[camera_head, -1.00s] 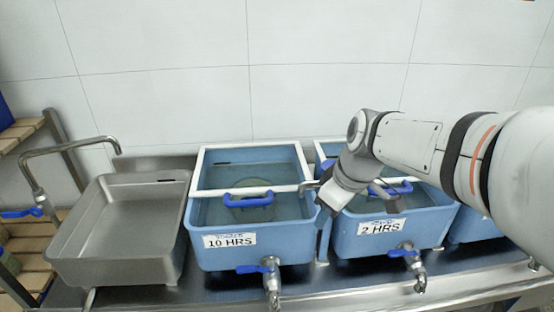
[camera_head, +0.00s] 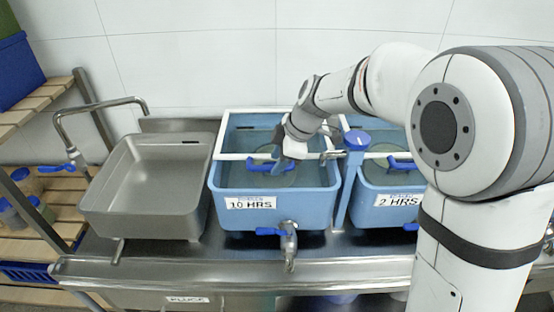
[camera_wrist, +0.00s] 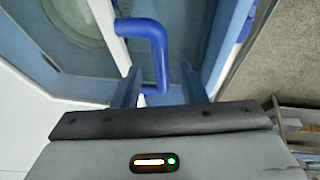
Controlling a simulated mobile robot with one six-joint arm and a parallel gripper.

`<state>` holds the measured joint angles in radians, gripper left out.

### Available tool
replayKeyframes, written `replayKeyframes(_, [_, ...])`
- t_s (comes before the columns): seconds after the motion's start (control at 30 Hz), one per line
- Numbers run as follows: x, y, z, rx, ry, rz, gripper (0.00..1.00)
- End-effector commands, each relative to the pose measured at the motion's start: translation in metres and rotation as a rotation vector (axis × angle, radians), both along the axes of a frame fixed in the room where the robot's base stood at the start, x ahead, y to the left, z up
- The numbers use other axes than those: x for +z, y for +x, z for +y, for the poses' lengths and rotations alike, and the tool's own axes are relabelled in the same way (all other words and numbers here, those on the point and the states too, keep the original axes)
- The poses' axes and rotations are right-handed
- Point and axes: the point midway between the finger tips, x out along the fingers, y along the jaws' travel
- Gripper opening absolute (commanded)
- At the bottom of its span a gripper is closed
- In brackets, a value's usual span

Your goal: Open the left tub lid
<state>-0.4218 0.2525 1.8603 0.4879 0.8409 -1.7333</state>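The left tub (camera_head: 275,220) is blue and labelled "10 HRS". Its clear lid (camera_head: 235,178) lies flat and closed, with a white bar across it. A blue handle (camera_head: 256,165) stands on the lid; it also shows large in the wrist view (camera_wrist: 150,32). My gripper (camera_head: 279,157) is over the lid at the right end of the handle. In the wrist view my gripper (camera_wrist: 162,80) is open, with part of the handle between its two separated fingers. I see no finger pressed on it.
A "2 HRS" tub (camera_head: 385,215) stands to the right, partly hidden by my arm. A steel basin (camera_head: 150,190) stands left with a faucet (camera_head: 100,105) behind. A tap (camera_head: 288,240) projects from the left tub's front. A wooden shelf (camera_head: 30,115) is at far left.

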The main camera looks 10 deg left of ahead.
Motion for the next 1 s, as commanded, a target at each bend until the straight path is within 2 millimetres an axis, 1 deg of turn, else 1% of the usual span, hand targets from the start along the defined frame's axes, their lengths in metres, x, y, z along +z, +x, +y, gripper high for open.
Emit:
replayKeyframes(0.13, [-0.0098, 0.0005, 0.0039, -0.001, -0.001, 0.001, 0.38])
replayKeyframes(0.4, [-0.0118, 0.0009, 0.0041, -0.002, -0.001, 0.0, 0.38])
replayKeyframes(0.47, [-0.0117, 0.001, 0.0041, -0.002, -0.001, 0.0, 0.34])
replayKeyframes(0.87, [-0.0115, 0.0011, 0.0036, -0.003, 0.0, 0.0, 0.01])
replayKeyframes(1.0, [-0.0114, 0.0011, 0.0035, -0.003, 0.0, 0.0, 0.0])
